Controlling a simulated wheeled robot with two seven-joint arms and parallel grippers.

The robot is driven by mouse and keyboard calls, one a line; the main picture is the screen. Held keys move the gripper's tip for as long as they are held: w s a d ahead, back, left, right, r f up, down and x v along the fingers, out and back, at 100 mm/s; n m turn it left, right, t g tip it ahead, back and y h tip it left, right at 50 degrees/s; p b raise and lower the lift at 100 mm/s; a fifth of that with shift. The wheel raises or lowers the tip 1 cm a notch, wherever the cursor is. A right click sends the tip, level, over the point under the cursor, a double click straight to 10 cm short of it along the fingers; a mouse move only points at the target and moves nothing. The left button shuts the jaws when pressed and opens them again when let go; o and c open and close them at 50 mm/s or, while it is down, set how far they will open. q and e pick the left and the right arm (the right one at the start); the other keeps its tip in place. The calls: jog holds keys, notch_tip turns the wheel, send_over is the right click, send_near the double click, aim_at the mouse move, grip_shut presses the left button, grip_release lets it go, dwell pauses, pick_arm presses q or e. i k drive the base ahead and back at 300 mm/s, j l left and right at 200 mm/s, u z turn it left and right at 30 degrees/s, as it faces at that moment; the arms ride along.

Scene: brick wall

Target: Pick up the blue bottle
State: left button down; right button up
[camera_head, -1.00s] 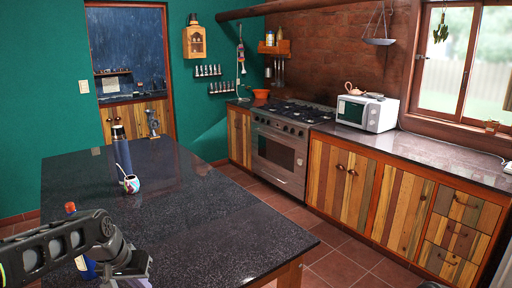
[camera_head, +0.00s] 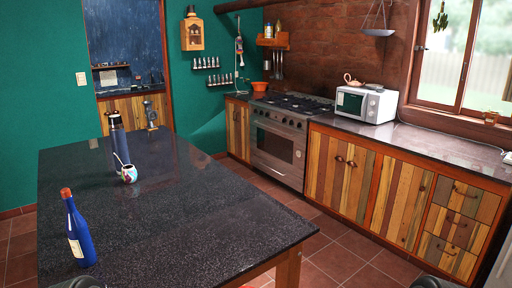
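The blue bottle (camera_head: 80,238) stands upright on the dark speckled table (camera_head: 200,218), near its front left corner. It has a reddish-orange top and a pale label low on its side. Nothing covers it now. Neither gripper's fingers show. Only small dark parts of my own body show at the bottom edge.
A tall dark blue flask (camera_head: 119,140) and a small colourful cup (camera_head: 129,174) with a straw stand farther back on the table. A dark metal device (camera_head: 150,115) is near the far edge. The table's middle and right are clear. A stove (camera_head: 279,143) stands beyond.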

aim_at(78, 233)
jog(key=u, duration=1.25)
